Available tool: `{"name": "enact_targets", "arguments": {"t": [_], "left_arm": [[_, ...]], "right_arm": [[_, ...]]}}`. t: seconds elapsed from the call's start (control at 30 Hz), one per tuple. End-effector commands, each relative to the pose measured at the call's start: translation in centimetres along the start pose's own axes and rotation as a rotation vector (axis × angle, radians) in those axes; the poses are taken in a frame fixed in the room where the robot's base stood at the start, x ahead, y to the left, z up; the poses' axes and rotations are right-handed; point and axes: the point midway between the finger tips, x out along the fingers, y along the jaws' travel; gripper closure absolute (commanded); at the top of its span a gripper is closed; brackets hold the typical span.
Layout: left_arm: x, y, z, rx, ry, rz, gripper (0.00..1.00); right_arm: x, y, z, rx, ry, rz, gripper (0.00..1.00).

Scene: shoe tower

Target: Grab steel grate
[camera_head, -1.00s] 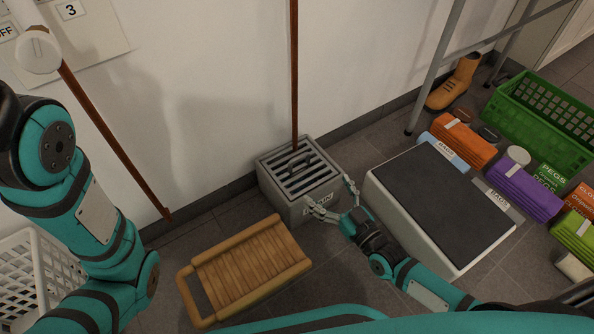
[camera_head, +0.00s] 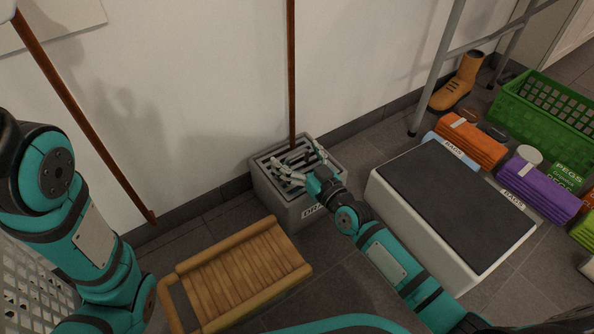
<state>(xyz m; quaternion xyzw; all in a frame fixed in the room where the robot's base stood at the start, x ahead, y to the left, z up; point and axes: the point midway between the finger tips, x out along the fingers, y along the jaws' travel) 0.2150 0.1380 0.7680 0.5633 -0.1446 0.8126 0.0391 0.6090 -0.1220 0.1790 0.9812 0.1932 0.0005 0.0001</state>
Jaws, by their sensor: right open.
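The steel grate (camera_head: 268,165) lies in the top of a grey drain box (camera_head: 284,208) standing on the floor against the wall. Its dark slots show at the left and back, while my right gripper covers much of the rest, including the handle seen earlier. My right gripper (camera_head: 298,163) is open over the grate, its fingers spread to either side of the grate's middle. I cannot tell whether it touches the grate. My left arm comes in from the left, but its gripper is out of view.
A wooden washboard (camera_head: 245,272) lies in front of the box. A white step with a dark top (camera_head: 445,195) stands to the right. A brown pole (camera_head: 291,75) rises behind the box. Folded bundles, a boot (camera_head: 459,82) and a green crate (camera_head: 545,115) are farther right.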

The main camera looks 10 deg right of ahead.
Motion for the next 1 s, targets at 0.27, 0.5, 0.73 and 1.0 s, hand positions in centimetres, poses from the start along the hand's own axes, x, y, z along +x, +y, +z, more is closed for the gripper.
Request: {"name": "enact_targets", "arguments": {"t": [0.27, 0.5, 0.73, 1.0], "left_arm": [[0.06, -0.01, 0.04, 0.0, -0.001, 0.0, 0.6], [0.05, -0.02, 0.05, 0.0, -0.001, 0.0, 0.6], [0.05, -0.03, 0.05, 0.001, -0.001, 0.0, 0.6], [0.1, -0.04, 0.08, 0.001, -0.001, 0.0, 0.6]], "right_arm": [[0.03, 0.01, -0.03, 0.0, -0.002, 0.0, 0.13], [0.01, 0.0, -0.01, 0.0, -0.002, 0.0, 0.44], [0.0, 0.0, 0.01, 0.0, -0.002, 0.0, 0.74], [0.03, 0.02, -0.16, -0.001, 0.001, 0.0, 0.89]]}}
